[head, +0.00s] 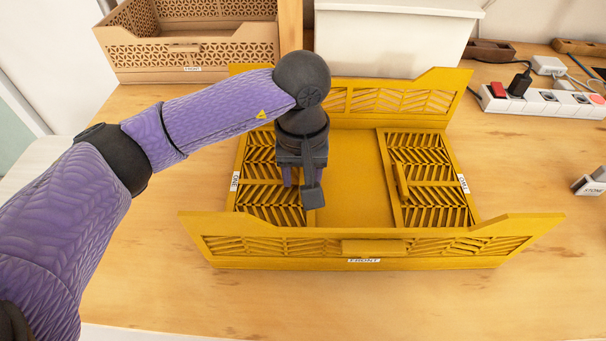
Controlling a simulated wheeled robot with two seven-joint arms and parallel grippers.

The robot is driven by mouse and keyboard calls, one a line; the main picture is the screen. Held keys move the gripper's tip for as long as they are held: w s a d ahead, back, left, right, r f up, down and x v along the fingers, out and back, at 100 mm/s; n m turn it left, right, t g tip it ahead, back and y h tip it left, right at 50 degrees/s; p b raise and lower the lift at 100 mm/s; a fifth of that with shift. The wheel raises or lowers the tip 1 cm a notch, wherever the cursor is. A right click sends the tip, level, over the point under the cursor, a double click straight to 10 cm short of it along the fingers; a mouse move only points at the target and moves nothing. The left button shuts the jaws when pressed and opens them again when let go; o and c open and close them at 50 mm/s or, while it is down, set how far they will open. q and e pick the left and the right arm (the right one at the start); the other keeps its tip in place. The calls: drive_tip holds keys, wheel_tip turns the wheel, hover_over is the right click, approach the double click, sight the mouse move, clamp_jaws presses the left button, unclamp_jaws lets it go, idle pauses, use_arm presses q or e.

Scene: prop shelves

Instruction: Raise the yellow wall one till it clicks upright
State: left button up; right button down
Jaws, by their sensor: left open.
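The yellow crate (357,190) sits on the wooden table with its front wall (330,245) and back wall (385,98) raised. Its left side wall (262,205) lies folded flat inside, next to a label (235,181) that reads ONE. The right side wall (432,178) also lies flat inside; its label (463,184) is hard to read. My left gripper (302,187) is open, pointing down over the inner edge of the left wall. The gripper and wrist hide part of that wall, and I cannot tell whether they touch it. My right gripper is not in view.
A brown crate (150,68) stands at the back left, and a white bin (385,45) stands behind the yellow crate. A power strip (545,103) with plugs lies at the back right. A grey item (590,184) is at the right edge. The front table is clear.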

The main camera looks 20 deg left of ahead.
use_arm(q)
clamp_jaws()
idle(1.4)
